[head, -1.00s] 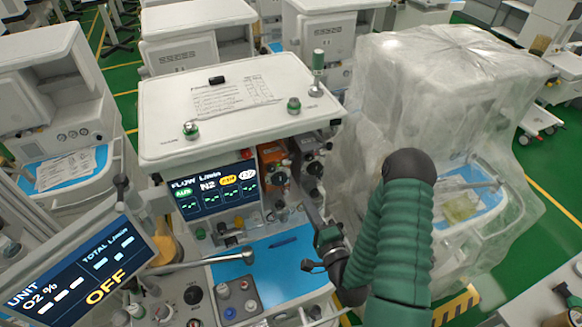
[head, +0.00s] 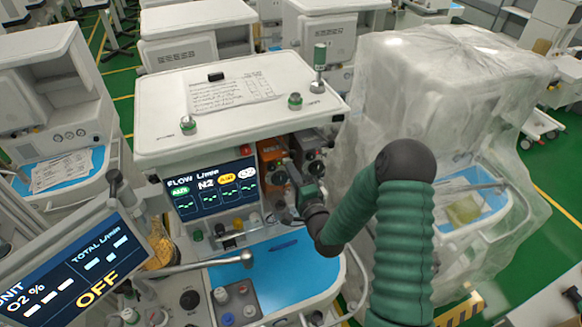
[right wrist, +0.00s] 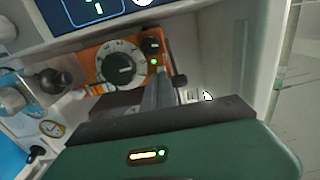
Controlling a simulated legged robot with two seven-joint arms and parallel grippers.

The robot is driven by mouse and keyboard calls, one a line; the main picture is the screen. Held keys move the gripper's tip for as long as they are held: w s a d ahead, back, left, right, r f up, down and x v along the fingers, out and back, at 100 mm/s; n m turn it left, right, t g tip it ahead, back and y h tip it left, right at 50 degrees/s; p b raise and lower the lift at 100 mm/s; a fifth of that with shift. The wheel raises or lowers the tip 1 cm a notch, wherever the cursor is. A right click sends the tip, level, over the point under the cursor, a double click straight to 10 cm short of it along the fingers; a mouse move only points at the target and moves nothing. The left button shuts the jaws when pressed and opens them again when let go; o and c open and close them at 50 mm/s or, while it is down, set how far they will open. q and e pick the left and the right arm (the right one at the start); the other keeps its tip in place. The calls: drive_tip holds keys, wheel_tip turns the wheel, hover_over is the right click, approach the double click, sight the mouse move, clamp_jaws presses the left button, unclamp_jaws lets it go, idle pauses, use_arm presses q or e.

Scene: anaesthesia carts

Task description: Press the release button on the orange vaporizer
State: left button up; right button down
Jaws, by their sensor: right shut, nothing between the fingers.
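The orange vaporizer (head: 270,152) is mounted on the anaesthesia cart, right of the flow display. In the right wrist view its orange face (right wrist: 92,50) carries a large black dial (right wrist: 120,68), a small black knob (right wrist: 152,45) at upper right and a green light just below the knob. My right gripper (head: 293,172) is shut and empty, pointing up at the vaporizer's lower right side. In the right wrist view its fingertips (right wrist: 160,72) lie close below the green light. I cannot tell whether they touch. The release button is not clearly distinguishable. My left gripper is out of view.
A second, darker vaporizer (head: 312,158) sits right of the orange one. The flow display (head: 212,190) is to the left. A blue work surface (head: 275,262) lies below. A plastic-draped cart (head: 440,100) stands to the right.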

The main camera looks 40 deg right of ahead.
drive_tip(key=shift+w+d, duration=0.25)
drive_tip(key=shift+w, duration=0.1)
